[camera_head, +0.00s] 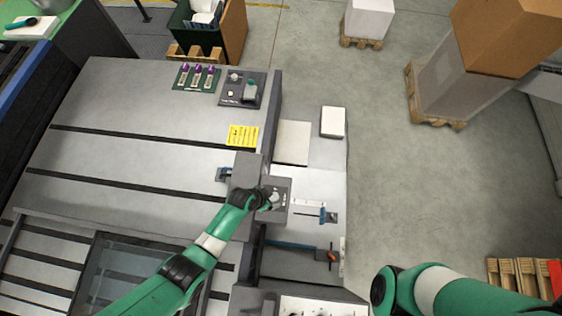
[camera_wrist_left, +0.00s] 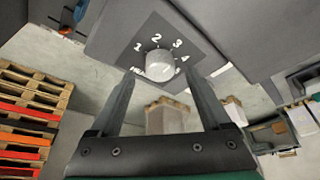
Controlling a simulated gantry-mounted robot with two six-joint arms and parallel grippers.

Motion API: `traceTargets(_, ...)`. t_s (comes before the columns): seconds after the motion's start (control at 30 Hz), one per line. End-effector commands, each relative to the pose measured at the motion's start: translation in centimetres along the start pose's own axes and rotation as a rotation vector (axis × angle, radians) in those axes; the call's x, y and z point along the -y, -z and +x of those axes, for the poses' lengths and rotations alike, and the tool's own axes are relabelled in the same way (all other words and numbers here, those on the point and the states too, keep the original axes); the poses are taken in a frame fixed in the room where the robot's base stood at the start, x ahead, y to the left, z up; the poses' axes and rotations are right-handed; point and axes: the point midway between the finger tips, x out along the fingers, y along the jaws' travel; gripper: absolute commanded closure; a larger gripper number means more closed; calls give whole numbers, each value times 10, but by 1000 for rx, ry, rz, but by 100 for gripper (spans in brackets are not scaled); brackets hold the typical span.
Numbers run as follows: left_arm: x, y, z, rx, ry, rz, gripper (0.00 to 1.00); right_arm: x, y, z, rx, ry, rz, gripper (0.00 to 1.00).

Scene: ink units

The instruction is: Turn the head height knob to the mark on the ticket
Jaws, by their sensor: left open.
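The head height knob (camera_wrist_left: 160,65) is a pale round knob on a dark dial plate (camera_wrist_left: 133,50) with white numbers 1, 2, 3 and 4 around it. The lettering under it is partly hidden, and I cannot tell where the knob points. My left gripper (camera_wrist_left: 160,76) is open, its two fingers reaching toward the knob, one to each side in the picture; I see no contact. In the head view the left gripper (camera_head: 268,201) is beside the small knob (camera_head: 275,197) on the grey machine head. A yellow card (camera_head: 243,135), likely the ticket, lies on the machine; its marks are unreadable.
A dark panel (camera_head: 242,88) with controls and a green plate (camera_head: 197,77) with purple-topped bottles lie at the machine's back. A blue-handled slider (camera_head: 329,216) is right of the knob. Boxes (camera_head: 505,35) on pallets stand on the floor.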

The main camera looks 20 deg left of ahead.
Motion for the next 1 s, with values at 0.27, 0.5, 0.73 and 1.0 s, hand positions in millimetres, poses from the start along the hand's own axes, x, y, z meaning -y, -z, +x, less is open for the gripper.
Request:
traceTargets(0.27, 1, -6, 24, -2, 2, -2, 19, 0, -17, -19, -2, 0, 0, 50)
traceTargets(0.5, 1, -5, 23, -1, 2, -2, 19, 0, -16, -18, -2, 0, 0, 50)
traceTargets(0.73, 1, -6, 23, -1, 2, -2, 60, 0, -16, -18, -2, 0, 0, 50)
traceTargets(1.0, 1, -6, 23, -1, 2, -2, 100, 0, -16, -18, -1, 0, 0, 50)
